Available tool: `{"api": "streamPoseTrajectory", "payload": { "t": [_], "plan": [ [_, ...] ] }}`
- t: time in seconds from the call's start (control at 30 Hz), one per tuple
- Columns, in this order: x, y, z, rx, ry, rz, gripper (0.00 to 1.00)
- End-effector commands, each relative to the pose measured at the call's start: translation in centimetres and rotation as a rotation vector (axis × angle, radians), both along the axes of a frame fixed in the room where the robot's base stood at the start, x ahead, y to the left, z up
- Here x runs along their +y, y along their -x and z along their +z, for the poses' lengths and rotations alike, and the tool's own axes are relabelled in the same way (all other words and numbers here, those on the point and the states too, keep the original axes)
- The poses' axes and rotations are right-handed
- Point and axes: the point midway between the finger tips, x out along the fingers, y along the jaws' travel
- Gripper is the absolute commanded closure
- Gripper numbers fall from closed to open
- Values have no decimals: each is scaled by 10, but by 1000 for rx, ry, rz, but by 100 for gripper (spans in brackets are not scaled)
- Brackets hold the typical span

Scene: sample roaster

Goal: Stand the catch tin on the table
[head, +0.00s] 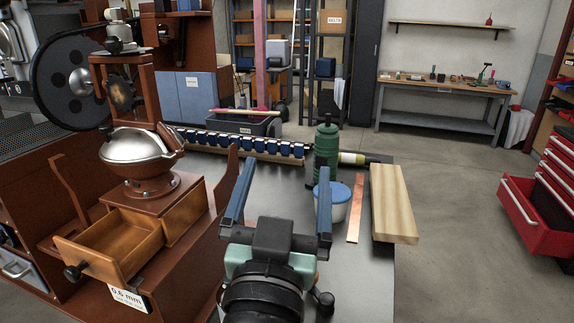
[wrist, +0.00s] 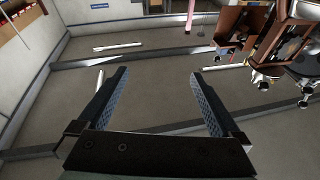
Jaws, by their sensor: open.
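No object is clearly recognisable as the catch tin. A small white tub with a blue lid (head: 340,194) stands upright on the grey table (head: 375,262), partly hidden behind my right finger; I cannot tell whether it is the tin. My gripper (head: 287,170) is open and empty, raised over the table with its fingers pointing away from me. In the wrist view my gripper (wrist: 159,75) has only distant floor between its widely spaced fingers. No tin shows in that view.
A green bottle (head: 327,150), a copper strip (head: 356,208) and a wooden block (head: 393,203) stand or lie near the tub. A row of blue blocks (head: 240,144) lines the back. Left is a brown machine with an open wooden drawer (head: 112,246).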

Motion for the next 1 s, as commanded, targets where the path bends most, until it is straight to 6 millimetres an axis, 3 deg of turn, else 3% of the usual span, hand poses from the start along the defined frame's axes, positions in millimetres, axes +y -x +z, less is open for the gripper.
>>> {"api": "streamPoseTrajectory", "payload": {
  "t": [0.03,0.1,0.2,0.3,0.43,0.77,0.87,1.0],
  "plan": [
    [-1,15,54,-114,16,20,0],
    [-3,38,108,-240,42,40,0],
    [-3,72,164,-385,77,59,0],
    [-3,98,196,-480,102,66,0],
    [-3,112,211,-528,116,69,0],
    [-3,112,213,-527,117,69,0],
    [-3,112,223,-527,117,69,0],
    [-3,112,251,-526,117,69,0]
  ]
}}
